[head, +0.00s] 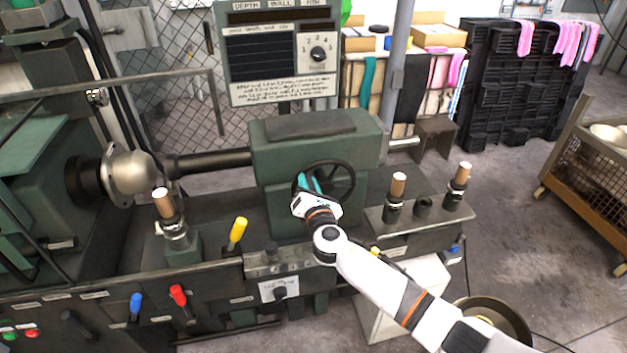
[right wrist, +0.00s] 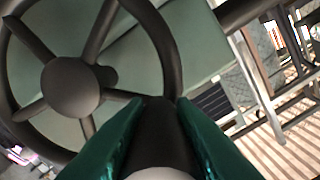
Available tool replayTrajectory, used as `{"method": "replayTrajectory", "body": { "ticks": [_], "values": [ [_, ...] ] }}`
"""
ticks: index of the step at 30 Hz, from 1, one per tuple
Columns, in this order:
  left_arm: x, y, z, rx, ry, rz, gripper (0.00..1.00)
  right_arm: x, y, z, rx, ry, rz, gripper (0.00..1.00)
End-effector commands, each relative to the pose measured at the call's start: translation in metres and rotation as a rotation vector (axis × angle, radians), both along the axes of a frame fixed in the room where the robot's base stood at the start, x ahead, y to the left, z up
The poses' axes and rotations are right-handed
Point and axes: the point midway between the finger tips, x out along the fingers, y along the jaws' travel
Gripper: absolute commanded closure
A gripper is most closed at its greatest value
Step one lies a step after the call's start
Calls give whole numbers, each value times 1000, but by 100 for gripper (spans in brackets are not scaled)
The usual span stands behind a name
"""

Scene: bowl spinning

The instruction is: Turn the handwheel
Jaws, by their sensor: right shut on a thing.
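The handwheel (head: 353,182) is a dark, spoked wheel on the front of the green housing (head: 275,158) in the head view. In the right wrist view its round hub (right wrist: 70,88), spokes and rim fill the left side. My right gripper (head: 310,183) is at the left part of the wheel in the head view. Its teal fingers are shut on a dark handle (right wrist: 160,130) at the wheel's rim, seen close up in the right wrist view. The gripper hides part of the rim in the head view. My left gripper is not in view.
A yellow lever (head: 237,232) and capped posts stand beside the housing. Red (head: 178,294) and blue (head: 136,304) levers are on the machine's front. A round metal bowl (head: 505,312) is at the lower right.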

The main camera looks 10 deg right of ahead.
Motion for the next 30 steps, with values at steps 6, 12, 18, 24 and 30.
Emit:
{"method": "replayTrajectory", "body": {
  "ticks": [6, 12, 18, 24, 30],
  "values": [
    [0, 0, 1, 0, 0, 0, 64, -1, 6, -7, -69, 2, 5, 100],
    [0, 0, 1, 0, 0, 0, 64, -2, 7, -9, -93, 2, 5, 100],
    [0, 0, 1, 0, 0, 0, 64, -2, 7, -9, -95, 3, 5, 100],
    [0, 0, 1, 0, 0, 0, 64, -2, 7, -10, -94, 4, 6, 70],
    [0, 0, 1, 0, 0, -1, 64, -1, 6, -8, -95, 1, 3, 55]
  ]
}}
